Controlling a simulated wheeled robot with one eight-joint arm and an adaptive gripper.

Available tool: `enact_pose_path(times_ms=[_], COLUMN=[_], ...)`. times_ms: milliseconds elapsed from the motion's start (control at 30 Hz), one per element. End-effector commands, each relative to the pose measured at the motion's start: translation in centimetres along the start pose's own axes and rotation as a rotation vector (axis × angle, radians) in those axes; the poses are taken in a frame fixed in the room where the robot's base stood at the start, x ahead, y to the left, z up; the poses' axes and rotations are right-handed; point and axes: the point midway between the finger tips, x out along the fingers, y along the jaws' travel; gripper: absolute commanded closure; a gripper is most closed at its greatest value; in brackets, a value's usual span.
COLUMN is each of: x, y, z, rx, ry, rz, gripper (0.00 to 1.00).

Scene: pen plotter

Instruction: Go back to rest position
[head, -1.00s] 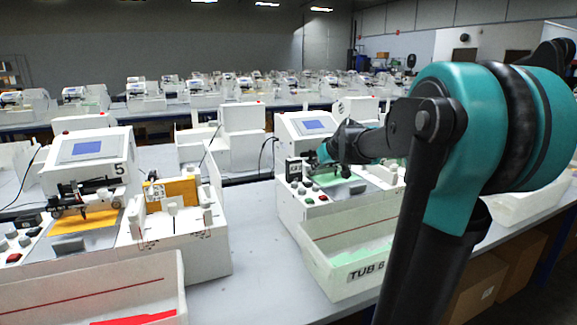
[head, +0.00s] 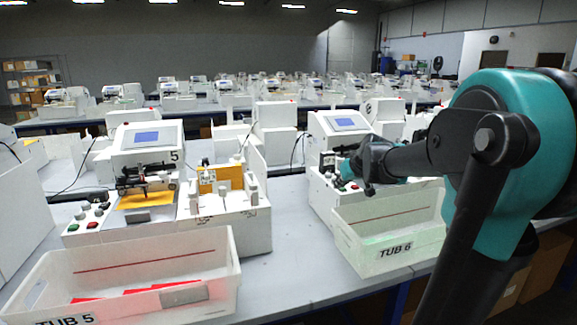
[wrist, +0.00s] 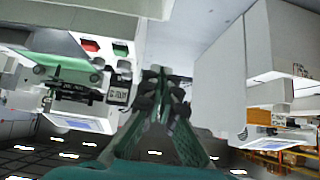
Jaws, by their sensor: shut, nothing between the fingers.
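My gripper (head: 369,188) is at the end of my teal and black arm, in front of the right-hand plotter (head: 340,124) in the head view. In the wrist view my gripper (wrist: 160,78) has its fingers together, with nothing between them. That view is upside down and shows the plotter's green sheet (wrist: 50,62) and its red and green buttons (wrist: 90,45). My arm hides part of this plotter in the head view.
The tub marked TUB 6 (head: 395,252) stands below my gripper. TUB 5 (head: 150,252), holding red pieces, is at the front left. Plotter 5 (head: 150,138) with an orange sheet stands behind it. Bare table (head: 290,262) lies between the tubs.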

Motion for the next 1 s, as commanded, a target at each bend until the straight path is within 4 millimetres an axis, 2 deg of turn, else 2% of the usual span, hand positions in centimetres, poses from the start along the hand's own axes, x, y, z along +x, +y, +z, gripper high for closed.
enact_pose_path(times_ms=[167,367,467,600,700,833,1000], x=[0.0,-0.4,-0.9,-2.2,-3.2,-4.2,-4.6], y=[-1.3,-2.9,-4.0,-5.3,-5.9,-6.2,-6.2], z=[4.5,11.9,17.4,26.2,31.2,35.2,36.8], rx=[0.024,0.069,0.102,0.160,0.196,0.226,0.240], ry=[-0.056,-0.147,-0.212,-0.313,-0.368,-0.411,-0.429], rz=[0.003,0.021,0.043,0.094,0.132,0.169,0.186], gripper=[1.00,1.00,1.00,1.00,1.00,1.00,1.00])
